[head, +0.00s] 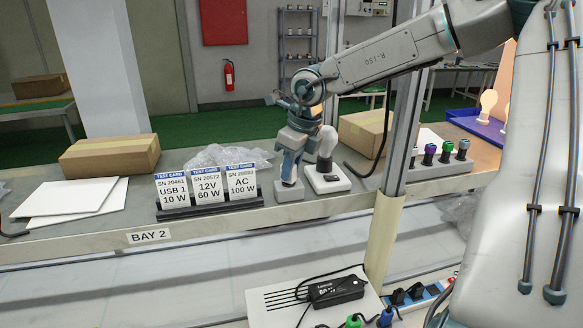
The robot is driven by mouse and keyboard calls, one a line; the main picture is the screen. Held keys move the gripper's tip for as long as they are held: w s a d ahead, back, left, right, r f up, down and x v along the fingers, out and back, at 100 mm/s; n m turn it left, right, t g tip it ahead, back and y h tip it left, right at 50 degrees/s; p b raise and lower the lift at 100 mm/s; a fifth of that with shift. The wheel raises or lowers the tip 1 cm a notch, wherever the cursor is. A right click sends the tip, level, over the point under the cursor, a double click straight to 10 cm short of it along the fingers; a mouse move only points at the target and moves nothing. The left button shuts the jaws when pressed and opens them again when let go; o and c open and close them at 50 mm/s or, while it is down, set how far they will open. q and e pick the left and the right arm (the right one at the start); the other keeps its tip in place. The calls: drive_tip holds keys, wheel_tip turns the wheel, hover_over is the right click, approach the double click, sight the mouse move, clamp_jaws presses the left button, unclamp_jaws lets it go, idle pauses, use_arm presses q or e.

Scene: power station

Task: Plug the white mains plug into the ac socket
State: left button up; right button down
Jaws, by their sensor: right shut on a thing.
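My right gripper (289,182) points down at the front of the bench, just right of the test cards. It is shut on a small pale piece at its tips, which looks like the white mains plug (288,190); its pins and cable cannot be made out. No opening that I can surely name as the ac socket shows; a blue strip with black fittings (416,295) lies low at the right. My left gripper is not in view.
Test cards (207,186) stand in a dark holder left of the gripper. A cardboard box (109,155) and white sheets lie further left. An upright post (405,110) stands to the right. A black adapter (336,291) lies on a white panel (270,313) below.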

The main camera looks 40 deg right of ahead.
drive_tip(key=shift+f, duration=0.15)
idle(0.8)
drive_tip(key=c, duration=1.2)
unclamp_jaws()
drive_tip(key=shift+o, duration=0.2)
drive_tip(key=shift+b, duration=0.3)
drive_tip(key=b+v, duration=0.2)
drive_tip(key=v, duration=0.9)
drive_tip(key=shift+b, duration=0.35)
drive_tip(key=shift+f, duration=0.1)
